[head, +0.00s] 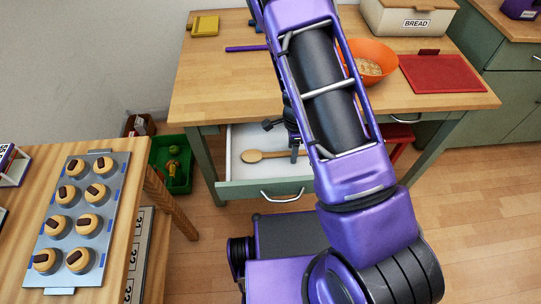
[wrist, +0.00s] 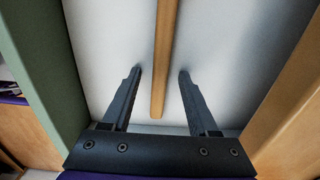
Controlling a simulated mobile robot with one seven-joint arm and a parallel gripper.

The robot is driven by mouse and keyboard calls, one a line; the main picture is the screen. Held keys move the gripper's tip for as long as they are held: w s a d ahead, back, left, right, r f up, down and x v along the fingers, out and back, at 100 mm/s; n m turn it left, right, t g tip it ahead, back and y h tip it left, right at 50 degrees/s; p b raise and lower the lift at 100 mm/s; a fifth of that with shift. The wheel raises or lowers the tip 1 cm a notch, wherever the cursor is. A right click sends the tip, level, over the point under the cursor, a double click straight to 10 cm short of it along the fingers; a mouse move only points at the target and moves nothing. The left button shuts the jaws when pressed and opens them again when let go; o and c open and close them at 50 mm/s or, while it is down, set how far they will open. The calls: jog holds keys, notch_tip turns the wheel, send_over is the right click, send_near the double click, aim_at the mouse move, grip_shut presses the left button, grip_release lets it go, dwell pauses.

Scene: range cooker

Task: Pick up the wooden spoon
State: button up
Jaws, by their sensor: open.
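The wooden spoon (head: 265,156) lies in the open white drawer (head: 243,137) under the wooden table, its bowl end toward the left in the head view. In the wrist view the spoon's handle (wrist: 165,65) runs down between my two fingers. My gripper (wrist: 160,75) is open, with one dark finger on each side of the handle and a gap on both sides. In the head view my gripper (head: 294,150) reaches down into the drawer and is partly hidden by my purple arm. I cannot tell the exact height of the fingertips above the drawer floor.
The green drawer front (head: 265,189) and side walls close in around my gripper. The tabletop (head: 215,85) above holds an orange bowl (head: 370,62), a red board (head: 440,73) and a bread box (head: 408,17). A tray of biscuits (head: 80,220) is on the left table.

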jog(key=shift+c, duration=0.2)
grip_shut()
